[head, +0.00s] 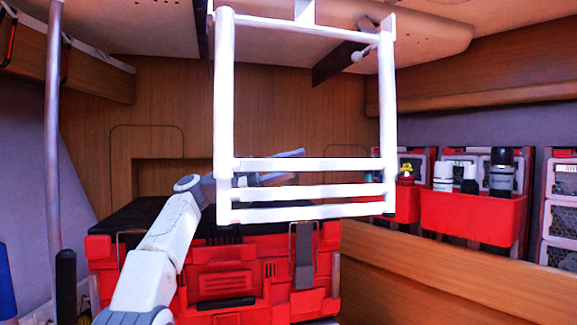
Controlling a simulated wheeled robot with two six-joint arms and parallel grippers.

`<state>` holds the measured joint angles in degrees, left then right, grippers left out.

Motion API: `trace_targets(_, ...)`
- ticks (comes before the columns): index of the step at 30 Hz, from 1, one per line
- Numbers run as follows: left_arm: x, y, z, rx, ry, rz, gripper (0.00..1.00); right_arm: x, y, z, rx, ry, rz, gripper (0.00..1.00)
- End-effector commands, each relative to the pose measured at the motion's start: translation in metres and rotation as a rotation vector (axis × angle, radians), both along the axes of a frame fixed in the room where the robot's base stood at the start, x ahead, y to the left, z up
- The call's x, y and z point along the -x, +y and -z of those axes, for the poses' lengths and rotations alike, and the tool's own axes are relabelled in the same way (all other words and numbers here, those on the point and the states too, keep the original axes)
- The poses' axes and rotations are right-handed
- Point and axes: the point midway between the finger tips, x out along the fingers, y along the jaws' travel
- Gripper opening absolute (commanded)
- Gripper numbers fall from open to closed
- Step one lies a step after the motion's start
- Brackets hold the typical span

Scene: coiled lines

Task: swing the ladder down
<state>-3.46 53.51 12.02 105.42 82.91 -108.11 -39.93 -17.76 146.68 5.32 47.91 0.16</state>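The ladder (226,95) is a white frame hanging from the ceiling, with two side rails and a top bar. Several white rungs (330,192) sit close together at its lower end. My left gripper (290,166) is at the left half of the top one of these rungs. One grey finger shows above that rung and one below it, spread apart. The rung crosses in front of the gripper and hides its middle, so I cannot tell whether the fingers touch it. My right gripper is not in view.
A red case (225,282) with a dark top stands behind and below the ladder. Red bins (470,215) with bottles line the right wall. A grey pole (53,140) stands at the left. A wooden panel (440,285) fills the lower right.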

Motion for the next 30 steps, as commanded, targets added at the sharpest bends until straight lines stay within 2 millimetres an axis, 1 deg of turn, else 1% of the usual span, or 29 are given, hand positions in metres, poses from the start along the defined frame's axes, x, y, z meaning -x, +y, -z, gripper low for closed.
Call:
trace_targets(1, 0.003, 0.000, -0.003, 0.002, -0.006, 0.004, 0.42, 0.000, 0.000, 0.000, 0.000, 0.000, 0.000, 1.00)
trace_targets(9, 0.001, 0.001, 0.000, -0.001, -0.002, 0.005, 0.42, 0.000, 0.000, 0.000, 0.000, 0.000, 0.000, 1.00)
trace_targets(11, 0.001, 0.003, 0.002, -0.002, -0.002, 0.005, 0.42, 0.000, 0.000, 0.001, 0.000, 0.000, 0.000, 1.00)
trace_targets(14, 0.000, 0.014, 0.005, 0.000, -0.002, 0.003, 0.42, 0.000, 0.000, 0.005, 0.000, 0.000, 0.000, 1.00)
trace_targets(17, 0.000, 0.032, 0.009, 0.001, -0.004, 0.001, 0.42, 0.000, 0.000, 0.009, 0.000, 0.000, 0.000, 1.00)
trace_targets(19, -0.002, 0.050, 0.004, 0.002, -0.003, 0.000, 0.42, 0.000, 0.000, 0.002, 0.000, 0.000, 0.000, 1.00)
trace_targets(24, -0.005, 0.092, 0.002, 0.002, -0.003, 0.000, 0.42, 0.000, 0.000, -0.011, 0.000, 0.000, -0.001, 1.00)
trace_targets(27, -0.007, 0.113, 0.002, 0.001, -0.001, 0.000, 0.42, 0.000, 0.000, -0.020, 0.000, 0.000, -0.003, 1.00)
trace_targets(30, -0.008, 0.130, 0.003, 0.002, -0.001, 0.003, 0.42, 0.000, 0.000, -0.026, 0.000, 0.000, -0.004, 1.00)
